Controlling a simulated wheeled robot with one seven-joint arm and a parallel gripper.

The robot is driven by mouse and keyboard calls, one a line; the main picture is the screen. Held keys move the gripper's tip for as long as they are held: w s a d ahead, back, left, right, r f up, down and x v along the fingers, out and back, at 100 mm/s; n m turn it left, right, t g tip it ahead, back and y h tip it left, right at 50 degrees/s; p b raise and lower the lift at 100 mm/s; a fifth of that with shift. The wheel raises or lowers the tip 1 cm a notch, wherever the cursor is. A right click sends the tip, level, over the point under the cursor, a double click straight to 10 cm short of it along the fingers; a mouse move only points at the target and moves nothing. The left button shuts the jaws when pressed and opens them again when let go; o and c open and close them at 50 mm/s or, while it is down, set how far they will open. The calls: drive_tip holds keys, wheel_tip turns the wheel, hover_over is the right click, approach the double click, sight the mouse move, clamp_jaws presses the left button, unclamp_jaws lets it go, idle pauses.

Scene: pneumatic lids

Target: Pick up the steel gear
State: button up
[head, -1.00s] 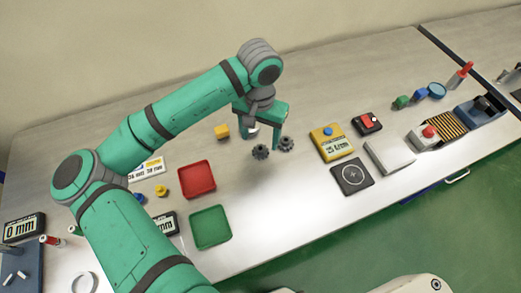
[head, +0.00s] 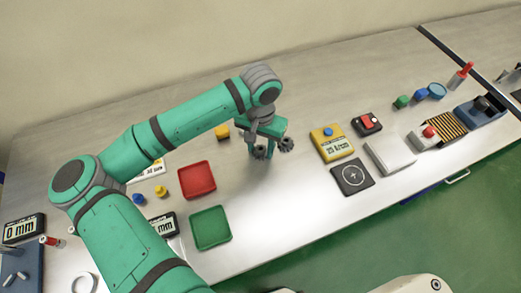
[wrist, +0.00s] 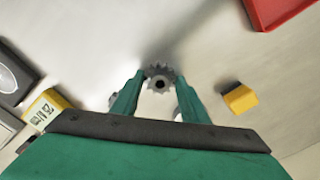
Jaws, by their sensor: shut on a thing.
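My gripper (head: 261,153) is over the middle of the grey table. Its two fingers are shut on a dark grey toothed gear, the steel gear (head: 260,152). In the wrist view the steel gear (wrist: 160,78) sits between the fingertips, with its dark centre hole facing the camera. I cannot tell whether it is clear of the table. A second dark gear (head: 286,144) stands just right of the gripper in the head view, outside the fingers.
A yellow block (head: 222,132) lies left of the gripper. A red tray (head: 197,180) and a green tray (head: 211,228) are at the front left. A yellow scale (head: 331,143) and a black pad (head: 352,176) lie to the right. The table in front of the gripper is clear.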

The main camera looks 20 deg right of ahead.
drive_tip(key=shift+r, duration=0.55)
drive_tip(key=s+d+r, duration=0.3)
drive_tip(key=s+r, duration=0.9)
drive_tip(key=s, duration=0.1)
drive_tip(key=shift+s+d, duration=0.2)
drive_tip(key=shift+s, duration=0.15)
